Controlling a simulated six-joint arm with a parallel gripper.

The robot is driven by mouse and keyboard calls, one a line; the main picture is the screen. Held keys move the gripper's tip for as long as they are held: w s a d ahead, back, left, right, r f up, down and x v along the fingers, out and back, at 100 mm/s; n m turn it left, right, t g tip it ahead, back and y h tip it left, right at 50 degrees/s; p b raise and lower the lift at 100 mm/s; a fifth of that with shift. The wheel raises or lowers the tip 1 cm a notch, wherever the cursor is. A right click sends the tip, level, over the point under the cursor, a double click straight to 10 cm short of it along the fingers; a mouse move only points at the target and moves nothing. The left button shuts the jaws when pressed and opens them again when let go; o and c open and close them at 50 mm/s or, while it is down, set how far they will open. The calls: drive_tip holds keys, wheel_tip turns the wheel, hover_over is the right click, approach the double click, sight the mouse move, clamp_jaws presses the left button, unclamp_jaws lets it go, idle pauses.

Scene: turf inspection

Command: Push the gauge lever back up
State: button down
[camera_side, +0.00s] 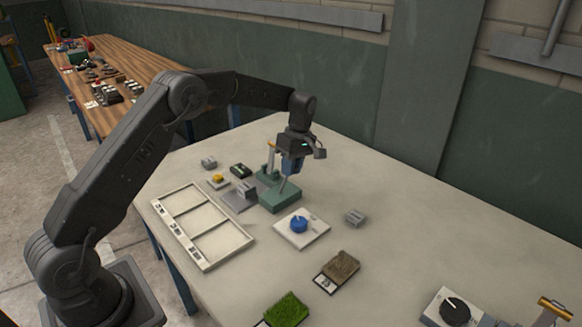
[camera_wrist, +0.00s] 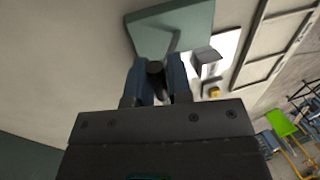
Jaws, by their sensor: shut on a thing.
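The gauge is a green block (camera_side: 281,197) on the pale table, below my gripper. Its thin grey lever (camera_side: 284,185) rises from the block at a tilt and meets the blue fingers of my gripper (camera_side: 291,169). In the wrist view the gauge block (camera_wrist: 180,22) is at the top. The dark round end of the lever (camera_wrist: 155,68) shows between the fingers of my gripper (camera_wrist: 158,84). The gripper is shut on the lever. The fingers hide part of the lever's upper end.
A post with a brass-coloured top (camera_side: 270,158) stands just behind the gauge. A grey block (camera_side: 246,188) on a plate is close at left. A white plate with a blue knob (camera_side: 299,225) lies in front. A white divided frame (camera_side: 245,240) lies at left.

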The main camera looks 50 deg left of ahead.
drive_tip(key=shift+w+f, duration=0.15)
drive_tip(key=shift+f, duration=0.05)
drive_tip(key=c, duration=1.1)
unclamp_jaws()
drive_tip(key=shift+r, duration=0.1)
drive_tip(key=shift+v, duration=6.9)
